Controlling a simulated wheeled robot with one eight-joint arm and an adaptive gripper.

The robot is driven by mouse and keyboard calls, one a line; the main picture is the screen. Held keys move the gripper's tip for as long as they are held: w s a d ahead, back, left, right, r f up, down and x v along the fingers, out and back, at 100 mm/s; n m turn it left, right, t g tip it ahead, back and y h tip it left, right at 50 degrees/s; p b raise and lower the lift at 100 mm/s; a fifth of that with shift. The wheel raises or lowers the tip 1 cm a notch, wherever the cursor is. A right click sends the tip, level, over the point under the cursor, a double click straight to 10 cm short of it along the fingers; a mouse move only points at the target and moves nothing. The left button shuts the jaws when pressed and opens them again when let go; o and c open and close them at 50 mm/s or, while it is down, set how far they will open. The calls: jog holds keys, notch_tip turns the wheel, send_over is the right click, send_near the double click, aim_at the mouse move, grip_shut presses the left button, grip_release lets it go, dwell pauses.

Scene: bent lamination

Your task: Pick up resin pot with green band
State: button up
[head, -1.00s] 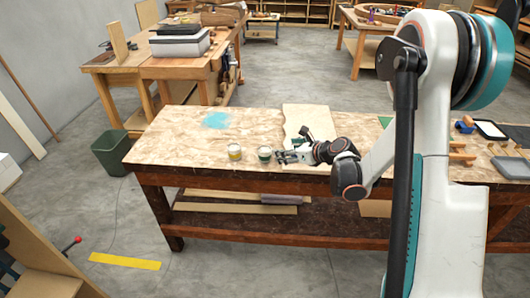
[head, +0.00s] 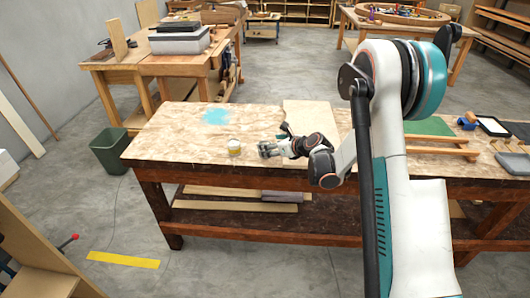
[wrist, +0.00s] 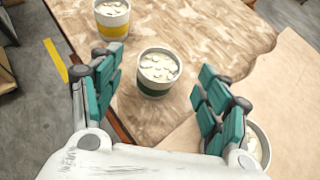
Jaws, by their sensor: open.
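The resin pot with the green band (wrist: 157,76) stands upright in the wrist view, just beyond and between my open fingertips. It is white with pale contents on top. My gripper (wrist: 160,92) is open, with teal finger pads on both sides, and holds nothing.
Another pale pot (wrist: 260,146) is partly hidden behind my right finger in the wrist view. The workbench (head: 175,135) has a blue stain (head: 216,117) and a pale board (head: 306,113). A green bin (head: 111,152) stands left of it. The bench's left part is clear.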

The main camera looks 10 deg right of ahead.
jog(key=b+x, duration=0.1)
jog(key=x, duration=0.2)
jog(key=shift+w+f, duration=0.15)
jog(key=shift+f, duration=0.1)
jog(key=shift+r, duration=0.1)
jog(key=c, duration=1.2)
jog(key=shift+r, duration=0.15)
